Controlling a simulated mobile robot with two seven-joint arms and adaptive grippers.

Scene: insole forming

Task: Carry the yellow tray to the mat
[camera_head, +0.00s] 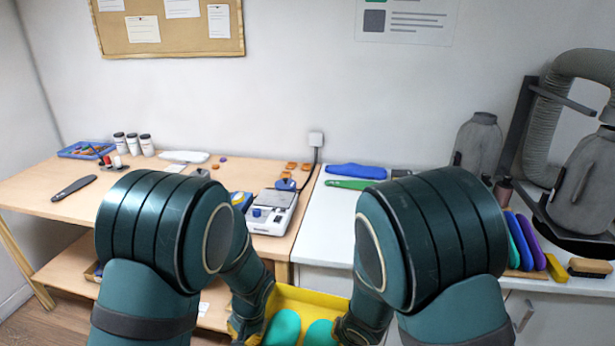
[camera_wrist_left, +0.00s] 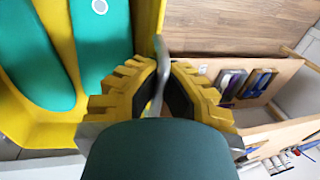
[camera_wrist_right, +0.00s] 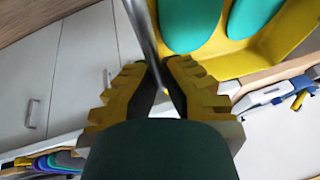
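The yellow tray (camera_head: 312,300) is low at the bottom middle of the head view, between my two forearms, in front of the tables. Green insoles (camera_head: 283,328) lie in it. The left wrist view shows my left gripper (camera_wrist_left: 161,78) shut on a thin handle or rim at one end of the tray (camera_wrist_left: 22,122). The right wrist view shows my right gripper (camera_wrist_right: 158,72) shut on a thin metallic handle at the other end of the tray (camera_wrist_right: 283,45). In the head view my arms hide most of both grippers. I cannot pick out the mat with certainty.
A wooden table (camera_head: 35,189) on the left carries a blue bin (camera_head: 86,150), jars and a white scale (camera_head: 272,212). A white table (camera_head: 315,240) on the right holds blue and green items (camera_head: 350,184), colored pads and a brush (camera_head: 590,267). Much of its middle is hidden.

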